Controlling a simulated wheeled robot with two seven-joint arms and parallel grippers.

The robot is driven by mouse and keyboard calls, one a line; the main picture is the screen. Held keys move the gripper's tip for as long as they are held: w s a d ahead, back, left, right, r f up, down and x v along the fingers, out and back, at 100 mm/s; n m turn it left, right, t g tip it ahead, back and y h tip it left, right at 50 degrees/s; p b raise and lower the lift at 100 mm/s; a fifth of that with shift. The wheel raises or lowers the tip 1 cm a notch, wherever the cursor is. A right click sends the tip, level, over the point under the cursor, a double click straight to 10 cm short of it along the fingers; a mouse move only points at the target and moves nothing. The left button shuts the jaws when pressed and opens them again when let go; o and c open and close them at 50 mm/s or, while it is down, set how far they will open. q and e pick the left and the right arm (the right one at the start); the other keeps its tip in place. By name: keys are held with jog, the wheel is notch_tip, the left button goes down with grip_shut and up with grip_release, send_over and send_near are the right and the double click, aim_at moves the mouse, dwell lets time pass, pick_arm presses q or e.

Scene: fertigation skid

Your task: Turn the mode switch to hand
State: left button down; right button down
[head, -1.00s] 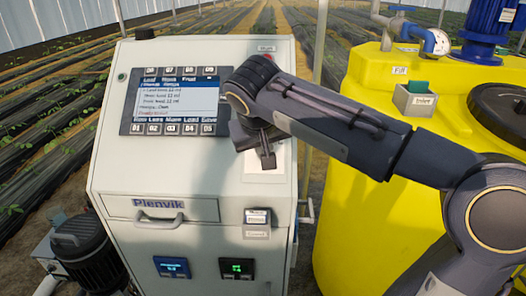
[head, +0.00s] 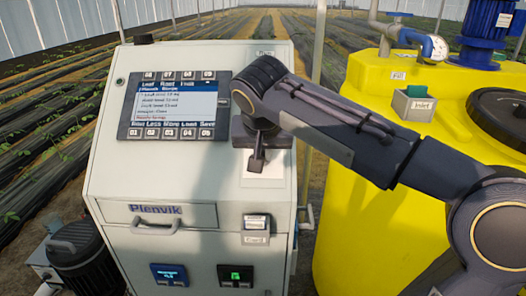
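The control cabinet (head: 110,190) has a sloped grey front with a screen (head: 175,102) on its upper left. A pale plate (head: 264,182) shows on the right of this front, beneath my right gripper (head: 257,164). No mode switch can be made out; my wrist and gripper cover the area above the plate. The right gripper's dark fingers point down at the panel and look like one narrow piece, so their opening and any contact are unclear. My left gripper is not in the view.
A yellow tank (head: 350,200) with an inlet box (head: 414,104) and a dark lid stands close on the right. A drawer with a handle (head: 158,228) and two small displays are lower on the cabinet. A dark motor (head: 85,258) stands at lower left.

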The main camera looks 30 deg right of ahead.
jog(key=c, duration=1.5)
grip_release()
jog(key=shift+c, duration=0.2)
jog(key=v, duration=0.8)
jog(key=shift+f, duration=0.1)
